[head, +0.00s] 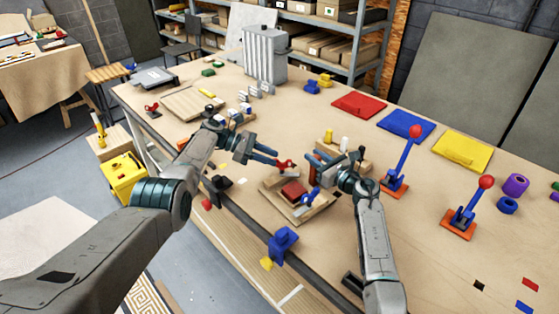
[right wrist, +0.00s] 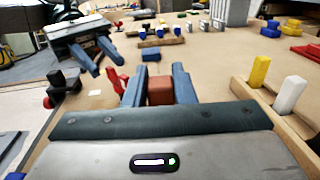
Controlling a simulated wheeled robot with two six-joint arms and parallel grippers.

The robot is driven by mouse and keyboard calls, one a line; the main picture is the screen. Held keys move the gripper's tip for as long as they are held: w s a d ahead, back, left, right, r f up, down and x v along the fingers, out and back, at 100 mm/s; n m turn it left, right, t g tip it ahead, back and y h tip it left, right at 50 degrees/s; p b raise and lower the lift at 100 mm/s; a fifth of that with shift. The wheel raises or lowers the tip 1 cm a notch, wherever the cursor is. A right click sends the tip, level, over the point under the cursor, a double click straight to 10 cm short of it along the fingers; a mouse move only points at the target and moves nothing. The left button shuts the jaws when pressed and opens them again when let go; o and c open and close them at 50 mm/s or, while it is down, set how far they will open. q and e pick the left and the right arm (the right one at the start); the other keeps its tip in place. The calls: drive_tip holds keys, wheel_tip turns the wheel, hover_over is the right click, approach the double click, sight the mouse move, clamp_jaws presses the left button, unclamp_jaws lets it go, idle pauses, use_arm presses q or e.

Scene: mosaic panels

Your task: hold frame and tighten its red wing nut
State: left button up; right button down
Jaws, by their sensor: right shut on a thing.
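The wooden frame (head: 312,212) lies near the table's front edge, with a reddish-brown block (head: 293,190) on it. My right gripper (head: 309,178) is at the frame; in the right wrist view the block (right wrist: 160,92) is between its blue fingers. A red wing-shaped piece, seemingly the wing nut (head: 286,164), stands at the frame's far side; it also shows in the right wrist view (right wrist: 117,80), left of my right fingers. My left gripper (head: 276,157) is just left of the wing nut, its two fingers apart and empty. The contact between right fingers and frame is partly hidden.
Two red-knobbed levers (head: 400,160) (head: 468,208) stand right of my right arm. A blue clamp-like piece (head: 283,243) sits at the front edge. A wooden holder with yellow and white pegs (head: 343,143) is behind my right gripper. Red, blue and yellow panels lie farther back.

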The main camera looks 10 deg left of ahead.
sight(282, 160)
use_arm(q)
drive_tip(key=v, duration=0.7)
drive_tip(key=shift+a, duration=0.2)
drive_tip(key=shift+r, duration=0.1)
wheel_tip(282, 160, up, 4)
drive_tip(key=d+y, duration=0.3)
drive_tip(key=y, duration=0.1)
drive_tip(key=x, duration=1.1)
drive_tip(key=shift+d+f, duration=0.1)
drive_tip(key=shift+f, duration=0.3)
drive_tip(key=shift+w, duration=0.1)
clamp_jaws()
